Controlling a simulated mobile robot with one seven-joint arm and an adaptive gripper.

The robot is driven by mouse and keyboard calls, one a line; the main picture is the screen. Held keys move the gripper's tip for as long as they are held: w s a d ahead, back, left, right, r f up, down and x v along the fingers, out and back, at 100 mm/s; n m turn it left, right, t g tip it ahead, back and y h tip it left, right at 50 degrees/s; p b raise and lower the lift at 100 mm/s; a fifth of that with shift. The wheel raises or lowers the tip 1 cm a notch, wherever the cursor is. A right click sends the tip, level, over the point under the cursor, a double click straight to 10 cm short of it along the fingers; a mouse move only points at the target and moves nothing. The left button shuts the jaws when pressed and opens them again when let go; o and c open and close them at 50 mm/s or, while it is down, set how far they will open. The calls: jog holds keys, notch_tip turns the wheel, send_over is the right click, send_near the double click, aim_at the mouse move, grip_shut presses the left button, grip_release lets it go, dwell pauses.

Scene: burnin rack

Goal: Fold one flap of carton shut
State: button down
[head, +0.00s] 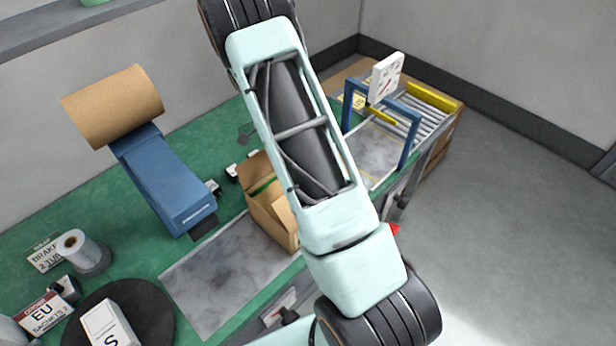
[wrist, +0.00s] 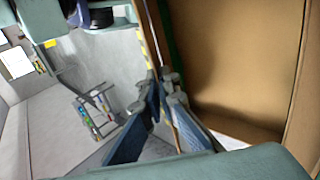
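The brown cardboard carton (head: 268,212) stands on the bench in the head view, partly hidden behind my arm. At least one of its flaps is raised. In the wrist view the carton (wrist: 240,60) fills the right side, and I look into its open inside. My gripper (wrist: 165,88) is at the carton's left edge, its two blue-padded fingers on either side of a thin cardboard edge. Whether the fingers press on that edge is not clear. My gripper is hidden in the head view.
A blue tape dispenser (head: 168,185) with a brown roll stands left of the carton. A grey plate (head: 225,280) lies in front. A blue frame with a dial (head: 386,78) and a roller conveyor (head: 425,112) stand beyond. A black turntable (head: 150,318) is at lower left.

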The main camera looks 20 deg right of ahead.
jog(key=c, duration=2.2)
grip_release()
jog(key=v, duration=1.2)
